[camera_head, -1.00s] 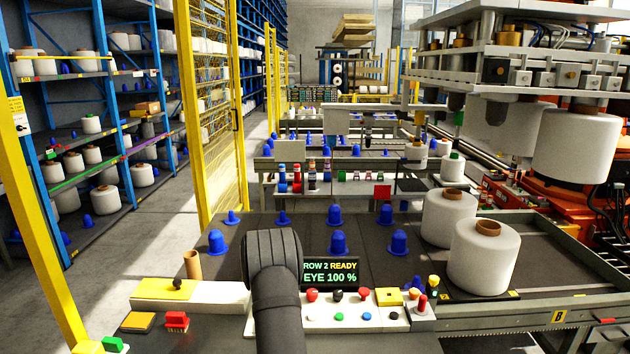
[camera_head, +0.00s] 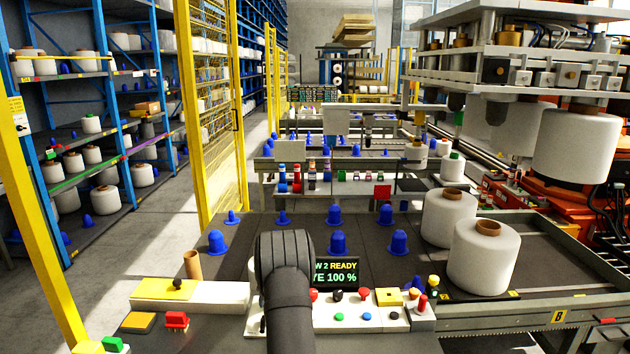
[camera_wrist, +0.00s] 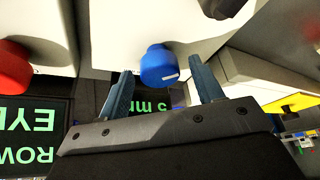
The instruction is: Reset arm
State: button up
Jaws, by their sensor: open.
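My arm, a dark grey rounded link, rises in front of the control panel (camera_head: 362,319) in the head view and hides my gripper there. In the wrist view my gripper (camera_wrist: 160,66) is open, with two blue-grey fingers apart. A blue knob (camera_wrist: 155,68) with a white mark shows in the gap between the fingertips. I cannot tell how far it is from them, and nothing appears gripped. A red button (camera_wrist: 12,68) is at the left of that view.
A display (camera_head: 342,272) stands behind the panel, partly covered by my arm. Two white yarn bobbins (camera_head: 484,262) stand on the right. Several blue cones (camera_head: 338,243) stand on the dark table. A cardboard tube (camera_head: 193,265) stands at the left.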

jog(key=shift+n+g+y, duration=0.3)
jog(key=shift+n+g, duration=0.1)
jog(key=shift+n, duration=0.9)
jog(key=shift+o, duration=0.4)
jog(key=o, duration=0.8)
jog(key=shift+a+r, duration=0.15)
jog(key=shift+c, duration=0.2)
jog(key=shift+o, duration=0.2)
jog(key=shift+s+a+r+m+t, duration=0.15)
jog(key=shift+s+a+m+t, duration=0.15)
jog(key=shift+t, duration=0.1)
jog(key=s+m+t, duration=0.1)
jog(key=s+a+r+m+t, duration=0.1)
jog(key=s+m, duration=0.1)
jog(key=s+r+m+t+h, duration=0.1)
jog(key=s+t, duration=0.1)
jog(key=shift+a+r, duration=0.25)
jog(key=shift+a, duration=0.15)
jog(key=s+d+r+m+t+h, duration=0.2)
jog(key=s+r+m+t, duration=0.4)
jog(key=s, duration=0.5)
jog(key=x, duration=0.9)
jog(key=shift+w+d+r+n, duration=0.25)
jog(key=shift+n, duration=0.05)
